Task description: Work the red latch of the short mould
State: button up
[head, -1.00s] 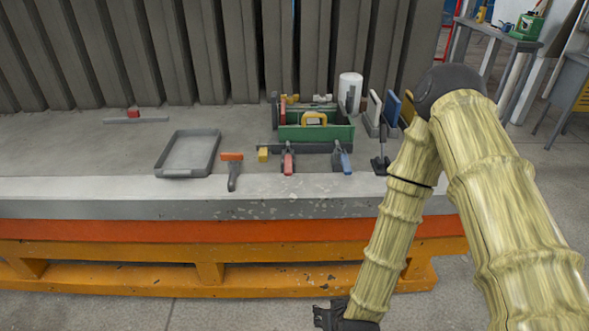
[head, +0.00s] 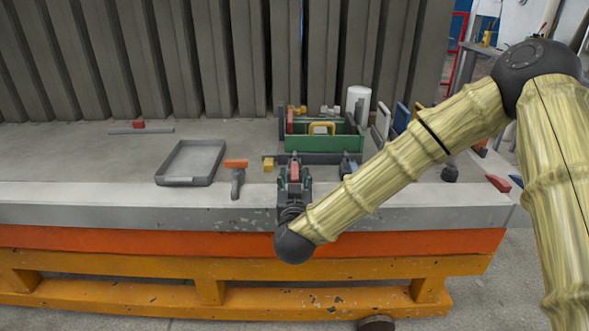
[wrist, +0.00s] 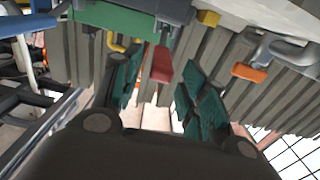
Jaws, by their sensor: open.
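The red latch (head: 294,171) stands at the front of a dark mould bar (head: 325,158) near the table's front edge. The bar also carries a blue latch (head: 348,168) to the right and a yellow block (head: 268,163) at the left. My gripper (head: 294,188) is at the red latch, in front of the bar, and partly hides it. In the wrist view the red latch (wrist: 162,65) shows between the two green-padded fingers of my open gripper (wrist: 160,84), with gaps on both sides. I cannot tell whether a finger touches it.
A green toolbox (head: 350,143) stands behind the bar. An orange-handled tool (head: 236,167) and a grey tray (head: 161,180) lie to the left. A thin bar with a red block (head: 138,124) lies at the far left. Panels (head: 401,118) stand at the right.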

aim_at(295, 164)
jog(key=shift+w, duration=3.2)
grip_shut()
